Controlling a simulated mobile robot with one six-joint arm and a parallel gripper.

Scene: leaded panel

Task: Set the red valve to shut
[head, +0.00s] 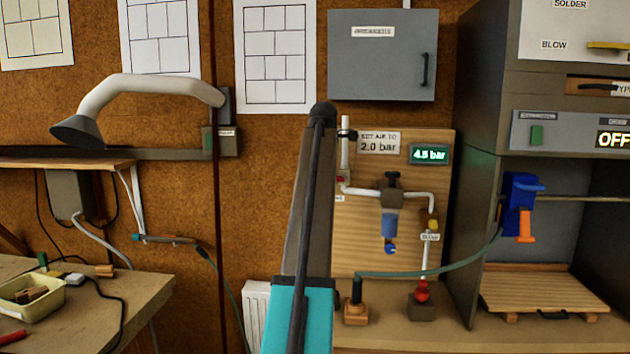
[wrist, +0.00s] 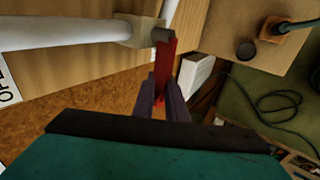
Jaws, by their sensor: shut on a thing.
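The red valve's lever (wrist: 165,60) stands in the middle of the wrist view, beside a pale valve body (wrist: 137,30) on a white pipe. My gripper (wrist: 163,95) is shut on the lever, with its dark fingers on either side of it. In the head view only a small red part of the valve (head: 340,181) shows on the pipe at the left of the wooden panel (head: 400,255). My arm hides the rest of it and the gripper there. I cannot tell whether the lever is set open or shut.
A gauge (head: 430,154) reads 4.5 bar; a sign (head: 379,143) says set air to 2.0 bar. A regulator (head: 390,205), a yellow valve (head: 433,222) and a red knob (head: 422,291) are right of my arm. A partly cut label (wrist: 8,92) reads "OPE".

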